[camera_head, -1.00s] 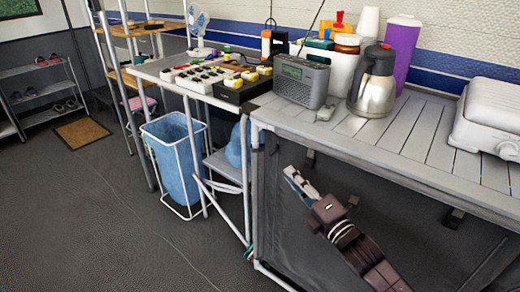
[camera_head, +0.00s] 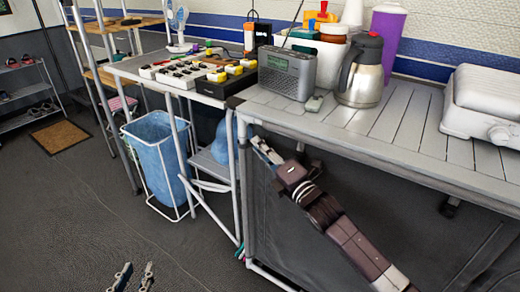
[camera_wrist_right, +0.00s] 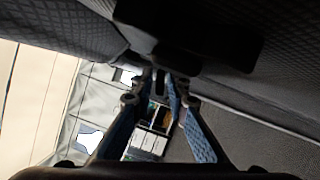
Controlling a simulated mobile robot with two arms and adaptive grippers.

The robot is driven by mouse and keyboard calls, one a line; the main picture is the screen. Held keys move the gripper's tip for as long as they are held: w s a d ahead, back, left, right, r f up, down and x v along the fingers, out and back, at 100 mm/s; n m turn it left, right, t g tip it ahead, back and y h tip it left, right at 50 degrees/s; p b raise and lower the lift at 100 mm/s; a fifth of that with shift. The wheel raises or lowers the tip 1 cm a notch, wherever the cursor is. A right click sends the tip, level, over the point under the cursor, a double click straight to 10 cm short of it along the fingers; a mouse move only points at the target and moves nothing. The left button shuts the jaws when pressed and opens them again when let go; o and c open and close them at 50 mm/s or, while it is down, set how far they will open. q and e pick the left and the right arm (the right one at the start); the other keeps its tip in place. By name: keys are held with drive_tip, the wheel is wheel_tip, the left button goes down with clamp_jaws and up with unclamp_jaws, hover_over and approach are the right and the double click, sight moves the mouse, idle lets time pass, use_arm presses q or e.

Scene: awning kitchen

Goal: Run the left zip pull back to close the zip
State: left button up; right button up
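The dark fabric front (camera_head: 310,225) hangs below the slatted counter on the right. The zip and its left pull are too small or too dark to make out. My right arm reaches up along this front, with its gripper (camera_head: 265,150) near the fabric's upper left corner under the counter edge. In the right wrist view, the gripper's blue-padded fingers (camera_wrist_right: 158,88) have a gap between their tips. A dark strip shows there; I cannot tell whether they touch it. A black piece (camera_wrist_right: 190,35) lies just beyond. My left gripper (camera_head: 133,277) is open and empty low over the floor.
A white-framed stand with a blue bin (camera_head: 155,150) is left of the counter. A radio (camera_head: 287,73), a steel jug (camera_head: 362,75) and a white appliance (camera_head: 485,105) stand on the counter (camera_head: 420,125). The floor (camera_head: 60,220) at left is clear.

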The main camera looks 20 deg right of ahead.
clamp_jaws()
drive_tip(key=shift+f, duration=0.1)
idle(0.4)
